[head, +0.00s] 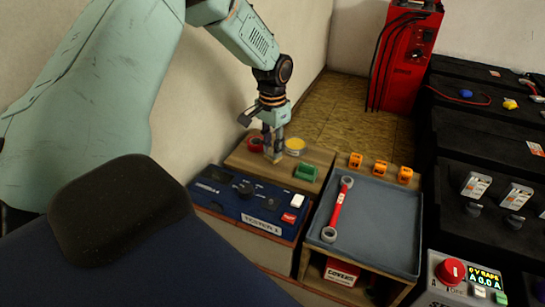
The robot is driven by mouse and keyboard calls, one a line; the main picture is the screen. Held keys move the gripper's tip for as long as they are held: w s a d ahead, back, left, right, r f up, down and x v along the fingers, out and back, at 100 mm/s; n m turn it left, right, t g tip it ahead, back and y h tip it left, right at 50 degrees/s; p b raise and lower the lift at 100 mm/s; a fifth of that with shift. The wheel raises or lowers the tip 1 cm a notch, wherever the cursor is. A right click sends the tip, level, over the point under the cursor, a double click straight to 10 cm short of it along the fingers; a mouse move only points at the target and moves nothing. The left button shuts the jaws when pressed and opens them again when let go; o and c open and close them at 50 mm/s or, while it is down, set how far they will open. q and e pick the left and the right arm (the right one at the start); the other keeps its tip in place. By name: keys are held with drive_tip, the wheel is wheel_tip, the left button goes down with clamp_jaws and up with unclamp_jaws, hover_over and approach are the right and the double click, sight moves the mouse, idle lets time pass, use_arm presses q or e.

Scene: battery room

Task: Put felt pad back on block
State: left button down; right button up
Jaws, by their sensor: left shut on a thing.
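My left gripper (273,150) points down over the wooden top at the back, with its fingers shut on a small tan piece (274,158). The piece is low, at or just above the wood; I cannot tell whether it touches. It is too small and too covered by the fingers to be sure that it is the felt pad. A green block (306,172) sits on the same wooden top, right of the gripper and nearer to me, apart from it. My right gripper is not in view.
A red roll (255,143) and a yellow-topped round tin (295,146) flank the gripper closely. In front is a blue instrument (247,200). To the right, a grey tray (377,225) holds a red-handled wrench (338,208); several orange clips (381,168) line its back edge.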

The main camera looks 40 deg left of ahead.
use_arm(q)
drive_tip(key=shift+d+f+b, duration=0.25)
drive_tip(key=shift+d+f, duration=0.05)
drive_tip(key=shift+f, duration=0.25)
drive_tip(key=shift+d+f+b, duration=0.25)
drive_tip(key=shift+d+f, duration=0.05)
drive_tip(key=shift+f, duration=0.25)
drive_tip(key=shift+a+f, duration=0.15)
drive_tip(key=shift+a, duration=0.2)
drive_tip(key=c, duration=1.5)
unclamp_jaws()
drive_tip(key=shift+a+f, duration=0.1)
drive_tip(key=o, duration=0.4)
drive_tip(key=shift+d+r, duration=0.25)
drive_tip(key=shift+d, duration=0.05)
drive_tip(key=shift+a+f, duration=0.15)
drive_tip(key=shift+a, duration=0.1)
wheel_tip(320, 180, up, 12)
drive_tip(key=p, duration=0.4)
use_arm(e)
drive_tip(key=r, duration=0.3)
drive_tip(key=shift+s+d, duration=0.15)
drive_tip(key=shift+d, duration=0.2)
use_arm(q)
drive_tip(key=shift+d, duration=0.15)
